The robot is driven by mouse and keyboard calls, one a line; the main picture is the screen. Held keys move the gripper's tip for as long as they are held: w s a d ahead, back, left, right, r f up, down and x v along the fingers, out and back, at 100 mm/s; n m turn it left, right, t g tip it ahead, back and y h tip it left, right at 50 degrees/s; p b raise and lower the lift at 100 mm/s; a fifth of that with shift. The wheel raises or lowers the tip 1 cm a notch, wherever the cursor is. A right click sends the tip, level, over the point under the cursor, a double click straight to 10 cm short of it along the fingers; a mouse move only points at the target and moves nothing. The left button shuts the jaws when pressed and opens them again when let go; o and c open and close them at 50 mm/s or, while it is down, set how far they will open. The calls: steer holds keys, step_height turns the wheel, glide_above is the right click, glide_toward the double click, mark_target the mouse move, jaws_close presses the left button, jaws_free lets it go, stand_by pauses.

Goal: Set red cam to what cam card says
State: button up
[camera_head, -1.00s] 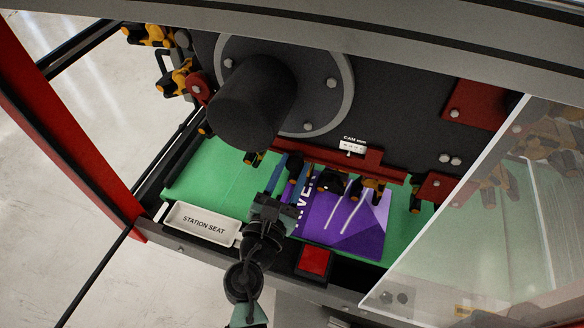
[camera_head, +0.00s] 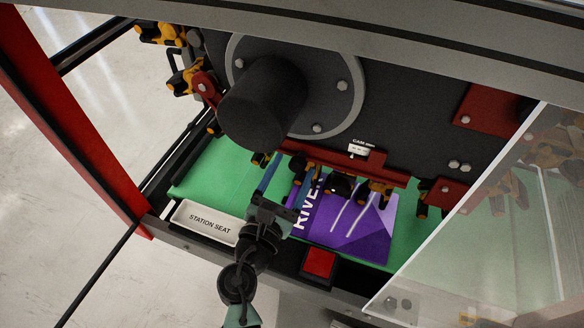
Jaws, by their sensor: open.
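The red cam (camera_head: 340,163) is a long red bar along the lower edge of the dark machine plate. A small white scale marked "CAM mm" (camera_head: 359,148) sits on its raised block; its figures are too small to read. I cannot make out a cam card. My gripper (camera_head: 283,185) is open, its blue fingers just below the left end of the bar, over the green bed. I cannot tell whether the fingers touch the bar.
A purple sheet lettered "RIVER" (camera_head: 355,235) lies on the green bed (camera_head: 205,170). Black-and-yellow grippers (camera_head: 375,192) hang above it. A white "STATION SEAT" tray (camera_head: 206,222) and a red button (camera_head: 319,263) line the front. A clear panel (camera_head: 480,240) covers the right side.

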steer(key=b+v, duration=0.1)
steer(key=v, duration=1.1)
steer(key=shift+s+a, duration=0.1)
